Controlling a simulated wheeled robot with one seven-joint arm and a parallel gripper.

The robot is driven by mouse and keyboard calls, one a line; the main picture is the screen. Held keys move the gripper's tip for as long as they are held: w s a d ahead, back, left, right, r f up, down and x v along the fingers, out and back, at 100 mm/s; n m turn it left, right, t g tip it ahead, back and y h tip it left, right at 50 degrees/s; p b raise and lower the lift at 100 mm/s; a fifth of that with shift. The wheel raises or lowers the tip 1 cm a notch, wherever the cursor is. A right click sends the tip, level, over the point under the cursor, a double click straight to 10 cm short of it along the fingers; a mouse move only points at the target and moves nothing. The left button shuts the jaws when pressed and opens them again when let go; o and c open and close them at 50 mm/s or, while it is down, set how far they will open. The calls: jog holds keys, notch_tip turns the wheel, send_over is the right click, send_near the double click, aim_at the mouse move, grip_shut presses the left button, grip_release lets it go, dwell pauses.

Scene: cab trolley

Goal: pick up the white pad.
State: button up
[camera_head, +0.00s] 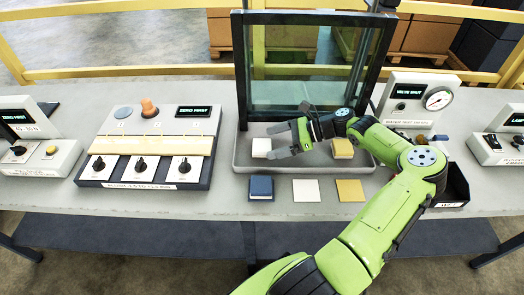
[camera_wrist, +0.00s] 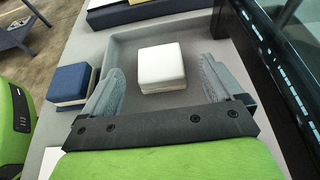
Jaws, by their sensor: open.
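The white pad (camera_head: 261,147) is a small square block on the grey tray (camera_head: 240,158), under the raised glass panel. In the wrist view the white pad (camera_wrist: 161,67) sits ahead of my gripper, roughly between the lines of its two fingers. My gripper (camera_head: 283,142) is open and empty, its fingers pointing left toward the pad. In the wrist view my gripper (camera_wrist: 160,88) has a finger on each side, with the pad's near edge around the fingertips. I cannot tell whether a finger touches it.
A yellow pad (camera_head: 342,148) sits on the tray at right, beside my arm. A blue-topped pad (camera_head: 261,188) stands in front of the tray, near a white square (camera_head: 306,190) and a yellow square (camera_head: 350,190). The dark-framed glass panel (camera_head: 292,70) rises behind. A control box (camera_head: 150,145) stands left.

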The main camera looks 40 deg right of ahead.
aim_at(266, 145)
jog(key=b+x, duration=0.1)
jog(key=x, duration=0.3)
jog(key=shift+f, duration=0.25)
jog(key=shift+r, duration=0.1)
